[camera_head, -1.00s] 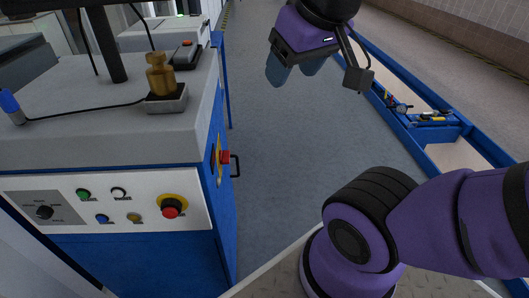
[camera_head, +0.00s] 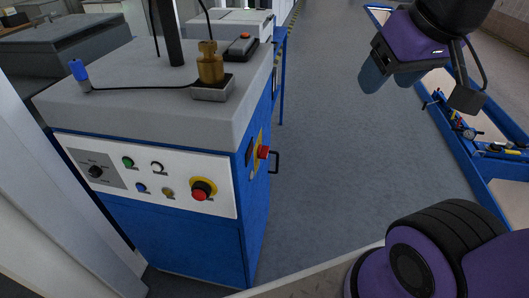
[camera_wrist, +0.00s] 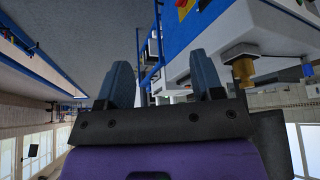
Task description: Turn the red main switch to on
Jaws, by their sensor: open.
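The red main switch (camera_head: 263,152) is a red knob on a yellow plate on the right side face of the blue and grey machine cabinet (camera_head: 190,246). I cannot tell its on or off position. Part of its red and yellow also shows at the top edge of the wrist view (camera_wrist: 184,6). My gripper (camera_head: 388,80) is open and empty, raised over the floor to the right of the switch and clear of it. Its two blue-grey fingers stand apart in the wrist view (camera_wrist: 163,78).
A black handle (camera_head: 275,162) sticks out beside the switch. A brass weight (camera_head: 210,66) stands on top. Open floor lies between the cabinet and the blue-edged bench (camera_head: 465,165).

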